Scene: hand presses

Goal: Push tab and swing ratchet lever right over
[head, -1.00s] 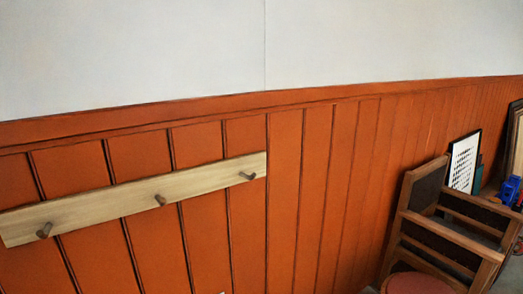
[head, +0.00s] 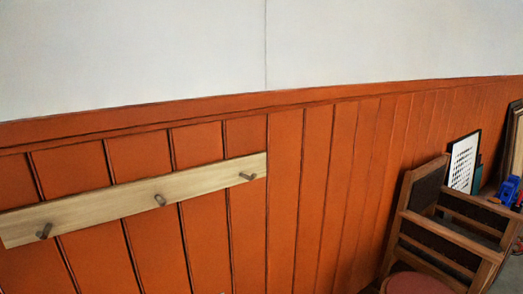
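No tab or ratchet lever can be made out in the head view. Neither of my grippers is in view. A small blue object (head: 509,190) stands at the far right on a wooden surface, too small to tell what it is.
An orange panelled wall (head: 315,190) fills the lower view, with a pale peg rail (head: 100,205) holding 3 pegs. A wooden chair (head: 448,235) stands at the right, with a round reddish seat (head: 418,284) by it. Behind it is a framed sheet (head: 463,163).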

